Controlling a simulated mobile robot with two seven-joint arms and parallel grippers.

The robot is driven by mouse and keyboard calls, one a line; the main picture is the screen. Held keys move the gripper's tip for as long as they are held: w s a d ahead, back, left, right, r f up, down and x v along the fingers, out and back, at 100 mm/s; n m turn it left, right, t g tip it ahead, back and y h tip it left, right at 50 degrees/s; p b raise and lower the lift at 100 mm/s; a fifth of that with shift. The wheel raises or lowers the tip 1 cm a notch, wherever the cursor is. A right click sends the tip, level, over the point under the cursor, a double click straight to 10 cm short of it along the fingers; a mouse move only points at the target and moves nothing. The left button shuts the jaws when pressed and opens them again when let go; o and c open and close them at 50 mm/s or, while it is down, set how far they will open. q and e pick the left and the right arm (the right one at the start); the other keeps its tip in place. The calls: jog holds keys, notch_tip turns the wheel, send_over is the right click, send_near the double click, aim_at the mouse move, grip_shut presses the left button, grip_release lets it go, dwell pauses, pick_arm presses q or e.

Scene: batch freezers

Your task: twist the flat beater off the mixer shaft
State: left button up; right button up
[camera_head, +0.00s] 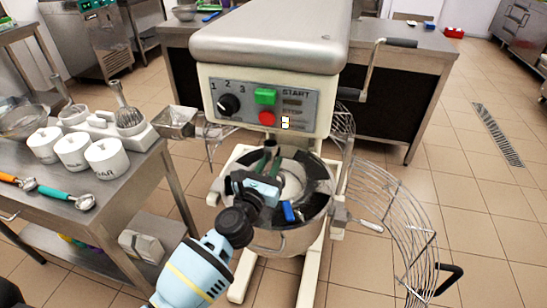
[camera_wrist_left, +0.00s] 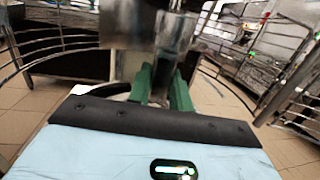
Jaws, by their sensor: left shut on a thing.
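The mixer (camera_head: 268,50) stands in the middle of the head view with its bowl (camera_head: 283,243) under its head. My left gripper (camera_head: 270,152) reaches in over the bowl, with green fingers pointing up under the mixer head. In the left wrist view, the green fingers (camera_wrist_left: 166,78) are shut on a metal part at the lower end of the mixer shaft (camera_wrist_left: 172,35). I take this part to be the flat beater's top; the flat beater itself is mostly hidden by the gripper and bowl. My right gripper is not in view.
The wire bowl guard (camera_head: 395,215) is swung out to the right. A crank handle (camera_head: 372,60) sticks out at the mixer's right. A steel table (camera_head: 60,215) with white canisters (camera_head: 108,160) and scoops stands at left. Floor at right is mostly clear.

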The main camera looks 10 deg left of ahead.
pick_arm(q)
jog(key=shift+r+p+v, duration=0.15)
jog(key=shift+v, duration=1)
jog(key=shift+r+p+v, duration=0.15)
jog(key=shift+v, duration=1)
jog(key=s+a+r, duration=0.1)
jog(key=s+a, duration=0.1)
jog(key=s, duration=0.6)
jog(key=s+a+r, duration=0.1)
jog(key=s+a, duration=0.1)
jog(key=s, duration=0.7)
jog(key=shift+s+a+p, duration=0.25)
jog(key=shift+p, duration=0.2)
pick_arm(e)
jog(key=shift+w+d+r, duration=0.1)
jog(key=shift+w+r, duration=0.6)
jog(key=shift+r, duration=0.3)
pick_arm(q)
jog(key=shift+r, duration=0.15)
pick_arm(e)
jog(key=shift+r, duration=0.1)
